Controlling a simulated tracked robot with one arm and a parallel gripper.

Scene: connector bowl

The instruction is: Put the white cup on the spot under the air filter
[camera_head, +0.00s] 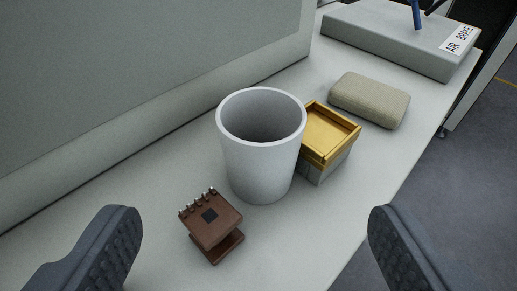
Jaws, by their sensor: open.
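The white cup (259,161) stands upright on a pale ledge, near the middle of the view. It looks empty, though its bottom is in shadow. My gripper (250,238) is open, with one dark padded finger at the lower left and the other at the lower right. The cup is ahead of the fingers and not held; nothing is between the pads in their grip. I cannot make out an air filter or a marked spot under it in this view.
A brown connector block (213,228) with metal pins sits just in front of the cup. A gold-topped box (329,137) is close at its right. Beyond are a beige rounded block (369,100) and a grey "AIR BRAKE" box (400,38). A grey wall panel (140,70) bounds the left; the ledge drops off right.

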